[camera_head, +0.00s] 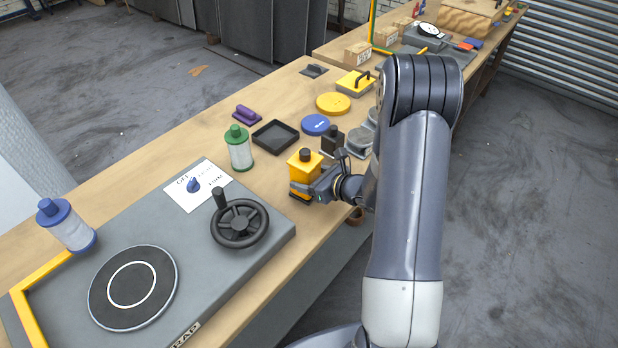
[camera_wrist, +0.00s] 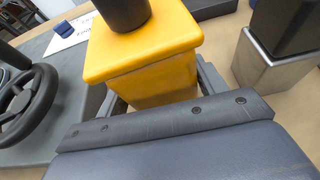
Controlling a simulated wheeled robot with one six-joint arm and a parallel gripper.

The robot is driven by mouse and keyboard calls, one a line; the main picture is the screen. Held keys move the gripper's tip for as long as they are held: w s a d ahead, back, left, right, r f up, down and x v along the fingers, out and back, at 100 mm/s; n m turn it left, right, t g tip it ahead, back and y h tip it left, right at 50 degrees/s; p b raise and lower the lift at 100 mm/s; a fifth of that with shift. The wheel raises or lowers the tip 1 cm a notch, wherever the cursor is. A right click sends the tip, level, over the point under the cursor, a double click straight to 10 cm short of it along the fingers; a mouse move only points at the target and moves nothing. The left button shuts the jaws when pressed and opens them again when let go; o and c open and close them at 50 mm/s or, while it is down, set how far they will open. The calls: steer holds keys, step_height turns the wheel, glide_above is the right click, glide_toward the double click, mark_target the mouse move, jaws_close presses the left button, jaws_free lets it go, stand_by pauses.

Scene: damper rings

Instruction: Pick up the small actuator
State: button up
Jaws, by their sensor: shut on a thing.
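The small actuator (camera_head: 304,164) is a yellow block with a black cylinder on top. It stands upright near the bench's right edge in the head view. My gripper (camera_head: 311,184) reaches it from the right and is shut on its yellow body. In the wrist view the actuator (camera_wrist: 150,66) fills the upper middle, with grey fingers of my gripper (camera_wrist: 158,88) on both sides. Its underside is hidden, so I cannot tell whether it touches the bench.
A black block with a silver base (camera_wrist: 262,62) stands close on the right. A black tray (camera_head: 275,137), a green-capped bottle (camera_head: 239,150) and a blue disc (camera_head: 316,125) are nearby. A grey panel with a black handwheel (camera_head: 240,223) lies to the left.

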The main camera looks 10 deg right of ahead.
steer(key=c, duration=1.1)
steer(key=shift+w+r, duration=0.1)
jaws_close()
steer(key=shift+r, duration=0.15)
